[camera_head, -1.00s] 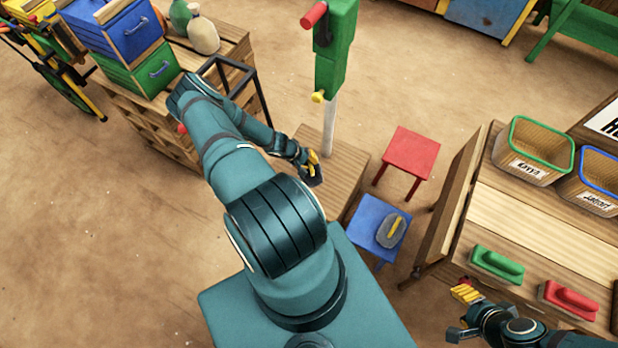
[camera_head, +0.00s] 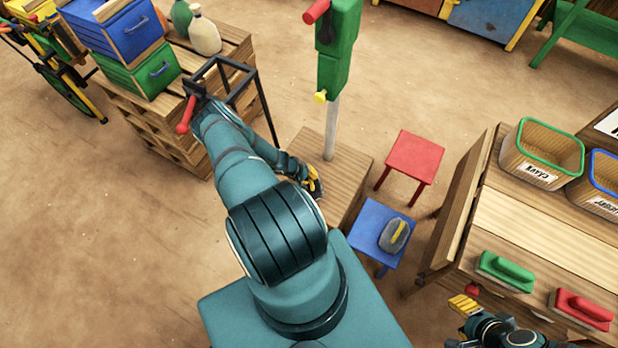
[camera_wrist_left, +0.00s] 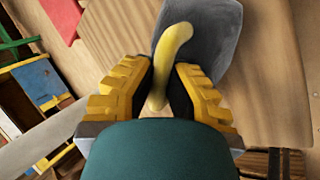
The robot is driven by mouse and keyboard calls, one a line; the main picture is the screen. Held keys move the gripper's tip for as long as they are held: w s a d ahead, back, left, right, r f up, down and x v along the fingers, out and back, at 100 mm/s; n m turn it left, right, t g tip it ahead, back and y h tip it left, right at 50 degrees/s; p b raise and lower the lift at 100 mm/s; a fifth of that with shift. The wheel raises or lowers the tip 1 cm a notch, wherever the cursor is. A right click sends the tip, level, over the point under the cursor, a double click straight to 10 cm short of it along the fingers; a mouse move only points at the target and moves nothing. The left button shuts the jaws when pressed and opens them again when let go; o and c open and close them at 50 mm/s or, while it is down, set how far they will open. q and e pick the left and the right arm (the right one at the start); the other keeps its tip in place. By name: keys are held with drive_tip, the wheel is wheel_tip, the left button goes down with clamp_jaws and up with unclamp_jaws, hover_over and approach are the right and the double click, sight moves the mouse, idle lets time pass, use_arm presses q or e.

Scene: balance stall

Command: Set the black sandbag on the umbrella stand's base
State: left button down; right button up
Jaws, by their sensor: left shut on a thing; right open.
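The left wrist view shows my left gripper (camera_wrist_left: 158,95) shut on the yellow handle of a dark grey bag (camera_wrist_left: 222,40), which I take as the black sandbag. In the head view this gripper (camera_head: 315,184) is at the near part of the wooden base (camera_head: 348,168) of the umbrella stand (camera_head: 332,70). The held bag is mostly hidden there, and I cannot tell whether it touches the base. My right gripper (camera_head: 458,322) is open and empty at the lower right.
A grey bag with a yellow handle (camera_head: 392,236) lies on a blue stool (camera_head: 370,218). A red stool (camera_head: 415,152) stands behind. A table (camera_head: 535,225) with baskets and red and green blocks is at right. A black frame (camera_head: 262,100) stands left of the base.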

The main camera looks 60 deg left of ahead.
use_arm(q)
drive_tip(key=shift+r, duration=0.15)
drive_tip(key=c, duration=1.1)
unclamp_jaws()
drive_tip(key=shift+s+r, duration=0.1)
drive_tip(key=p+v, duration=0.3)
drive_tip(key=v, duration=0.8)
drive_tip(key=shift+s+r, duration=0.25)
drive_tip(key=shift+r, duration=0.05)
